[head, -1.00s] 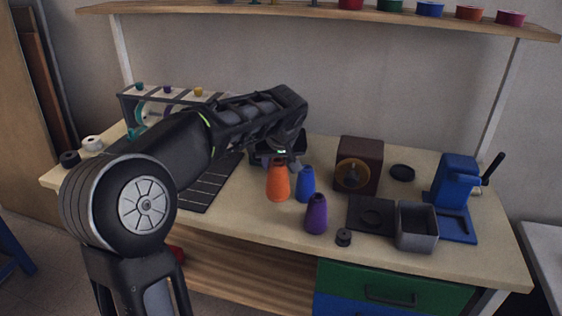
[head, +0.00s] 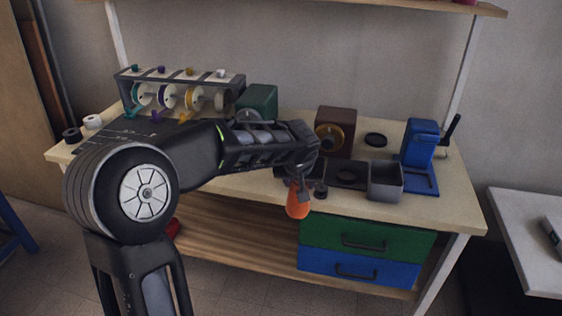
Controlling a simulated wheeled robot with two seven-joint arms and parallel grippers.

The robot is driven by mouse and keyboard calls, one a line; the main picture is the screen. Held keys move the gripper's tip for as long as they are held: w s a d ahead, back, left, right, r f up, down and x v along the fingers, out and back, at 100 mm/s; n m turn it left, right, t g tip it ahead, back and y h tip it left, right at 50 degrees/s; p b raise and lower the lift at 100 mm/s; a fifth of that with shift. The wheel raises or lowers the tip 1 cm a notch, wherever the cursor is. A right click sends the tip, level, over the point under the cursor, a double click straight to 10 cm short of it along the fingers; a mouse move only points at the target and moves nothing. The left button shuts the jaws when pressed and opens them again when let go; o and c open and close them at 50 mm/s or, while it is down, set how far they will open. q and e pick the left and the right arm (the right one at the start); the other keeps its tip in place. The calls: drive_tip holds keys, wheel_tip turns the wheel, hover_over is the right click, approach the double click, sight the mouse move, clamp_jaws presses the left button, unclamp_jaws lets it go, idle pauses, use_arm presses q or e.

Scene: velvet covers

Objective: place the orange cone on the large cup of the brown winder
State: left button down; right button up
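The orange cone (head: 297,205) hangs below my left gripper (head: 298,183), which is shut on its narrow top. The cone shows in front of the table's front edge, roughly upright. The brown winder (head: 341,121) stands further back on the table, up and to the right of the cone. A round yellow-gold cup (head: 329,138) is on its front face. Whether this is the large cup I cannot tell. My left forearm and wrist cover the table left of the winder; the blue and purple cones are hidden. My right gripper is not in view.
A green winder (head: 261,100) and a spool rack (head: 180,92) stand at the back left. A grey open box (head: 386,180), a dark plate (head: 349,175) and a blue winder (head: 418,143) are at the right. A black ring (head: 376,139) lies beside the brown winder.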

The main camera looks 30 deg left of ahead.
use_arm(q)
drive_tip(key=s+d+f+m+h, duration=0.1)
drive_tip(key=s+d+f+m, duration=0.1)
drive_tip(key=d+f, duration=0.2)
drive_tip(key=s+d+f+m+h, duration=0.1)
drive_tip(key=d+f, duration=0.4)
drive_tip(key=d, duration=0.5)
drive_tip(key=s+m, duration=0.1)
drive_tip(key=s, duration=0.1)
drive_tip(key=shift+s+d+m+t+h, duration=0.25)
drive_tip(key=shift+s+m+t+h, duration=0.05)
drive_tip(key=shift+m+h, duration=0.1)
